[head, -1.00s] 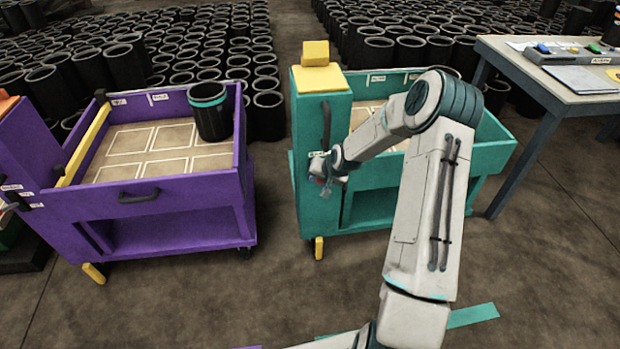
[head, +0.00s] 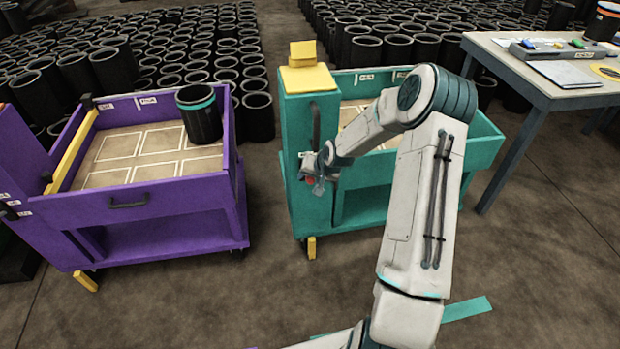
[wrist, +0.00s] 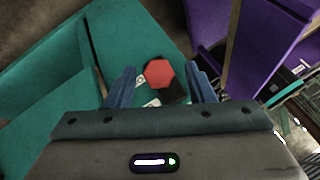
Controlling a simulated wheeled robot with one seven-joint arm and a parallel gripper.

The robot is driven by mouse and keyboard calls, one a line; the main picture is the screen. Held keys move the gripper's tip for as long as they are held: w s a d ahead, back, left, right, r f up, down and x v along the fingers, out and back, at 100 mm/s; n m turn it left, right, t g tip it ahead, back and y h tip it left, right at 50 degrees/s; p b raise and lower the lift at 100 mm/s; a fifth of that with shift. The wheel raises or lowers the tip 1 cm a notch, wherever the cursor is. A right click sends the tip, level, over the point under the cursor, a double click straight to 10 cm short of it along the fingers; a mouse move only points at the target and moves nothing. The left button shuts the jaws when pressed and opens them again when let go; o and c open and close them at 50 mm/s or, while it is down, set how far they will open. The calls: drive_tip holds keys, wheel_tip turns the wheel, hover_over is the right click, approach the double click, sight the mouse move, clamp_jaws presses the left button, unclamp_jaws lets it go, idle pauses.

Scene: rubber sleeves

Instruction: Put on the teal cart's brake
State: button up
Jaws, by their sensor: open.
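The teal cart (head: 420,205) stands right of centre in the head view, with a tall post at its left end. A yellow foot piece (head: 311,248) shows under that post. My gripper (head: 317,184) is in front of the post, below its dark handle (head: 315,125). The knob is on the teal surface beside small white labels. I cannot tell whether the fingers touch it.
A purple cart (head: 160,215) with a black sleeve (head: 200,118) stands to the left, with a gap of floor between the carts. A table (head: 545,85) with papers and small items is at the right. Many black sleeves (head: 180,60) fill the floor behind.

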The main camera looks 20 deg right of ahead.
drive_tip(key=p+v, duration=0.1)
drive_tip(key=v, duration=1.1)
drive_tip(key=shift+s, duration=0.15)
drive_tip(key=shift+r, duration=0.15)
drive_tip(key=s+a+r+n+g+h+p, duration=0.1)
drive_tip(key=s+a+r+p, duration=0.1)
drive_tip(key=s+r, duration=0.6)
drive_tip(key=s+a+r+n+g+p, duration=0.1)
drive_tip(key=s+a+r+n+p, duration=0.1)
drive_tip(key=s+r, duration=0.7)
drive_tip(key=s+a+r+n+g+h+p, duration=0.1)
drive_tip(key=s+a+r+p, duration=0.3)
drive_tip(key=s+r, duration=0.4)
drive_tip(key=s+a, duration=0.1)
drive_tip(key=s, duration=0.3)
drive_tip(key=shift+n+h, duration=0.3)
